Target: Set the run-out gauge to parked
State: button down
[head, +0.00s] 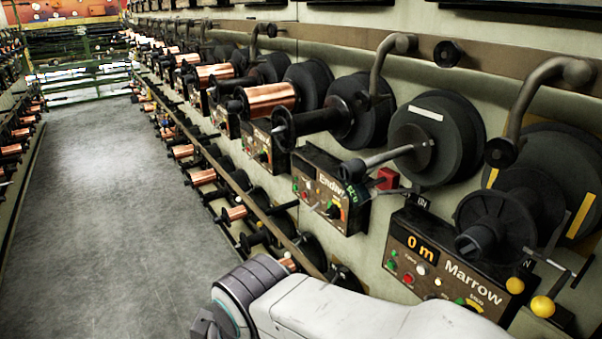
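No part in the head view is labelled as the run-out gauge, and I cannot tell which one it is. The nearest control box, "Marrow" (455,290), has a display reading "0 m" (420,247), with buttons and a small dial below. A lever with a yellow ball (542,306) stands at its right end. A dark, empty-looking spool (495,222) sits above the box, with a curved arm (540,90) over it. My arm reaches in from the bottom, in front of the box's lower edge. My gripper's fingers do not show.
The "Endive" box (330,190) hangs farther along the wall, below a dark flange (437,140) with a grey bar across it. Copper spools (270,98) line the wall beyond, with a lower row near the floor. The grey aisle floor (110,200) on the left is clear.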

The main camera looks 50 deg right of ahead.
aim_at(359, 194)
jog(key=z, duration=1.7)
